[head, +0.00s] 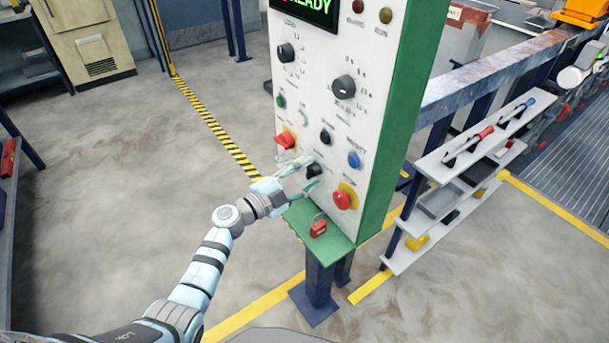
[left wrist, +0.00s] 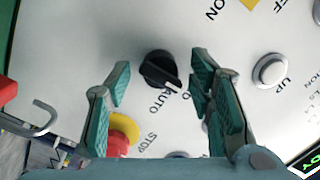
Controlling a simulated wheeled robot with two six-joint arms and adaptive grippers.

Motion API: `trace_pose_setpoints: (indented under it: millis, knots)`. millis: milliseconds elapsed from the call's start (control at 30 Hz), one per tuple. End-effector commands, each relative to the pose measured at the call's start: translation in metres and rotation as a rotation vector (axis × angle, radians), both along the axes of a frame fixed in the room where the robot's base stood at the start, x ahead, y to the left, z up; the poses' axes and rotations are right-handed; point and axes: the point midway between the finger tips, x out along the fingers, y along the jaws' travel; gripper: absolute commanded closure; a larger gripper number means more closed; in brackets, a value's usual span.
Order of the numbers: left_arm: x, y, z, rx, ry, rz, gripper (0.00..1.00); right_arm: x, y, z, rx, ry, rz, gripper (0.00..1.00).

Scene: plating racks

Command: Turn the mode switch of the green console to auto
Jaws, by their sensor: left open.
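The green console (head: 395,110) stands upright with a white front panel and a screen reading READY. Its mode switch (left wrist: 158,68) is a black knob with a pointed grip, beside an AUTO label. The grip points to the lower right in the left wrist view; the label is below the knob. The switch shows small and partly covered in the head view (head: 314,170). My left gripper (head: 310,174) is open at the panel, and in the left wrist view (left wrist: 160,84) its fingers are on either side of the knob, with gaps. My right gripper is out of view.
A red and yellow stop button (head: 343,198) is right of and below the switch. A red padlock (head: 318,228) hangs near the console's lower ledge. A white UP button (left wrist: 270,70) and other knobs are nearby. A tool rack (head: 420,262) stands at right. Open floor is at left.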

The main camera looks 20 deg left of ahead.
Motion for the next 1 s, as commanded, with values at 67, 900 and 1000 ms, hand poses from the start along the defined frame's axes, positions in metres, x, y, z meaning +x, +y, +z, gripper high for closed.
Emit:
trace_pose_setpoints:
  millis: [67, 900, 1000]
  knots:
    - [0.0, 0.0, 0.0, 0.0, 0.0, 0.0, 0.58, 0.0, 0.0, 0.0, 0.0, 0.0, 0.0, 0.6]
    - [0.0, 0.0, -0.003, 0.154, -0.126, -0.001, 0.95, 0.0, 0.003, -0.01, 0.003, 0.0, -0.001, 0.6]
    - [0.0, 0.0, -0.003, 0.218, -0.18, -0.001, 0.95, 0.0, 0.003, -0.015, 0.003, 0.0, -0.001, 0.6]
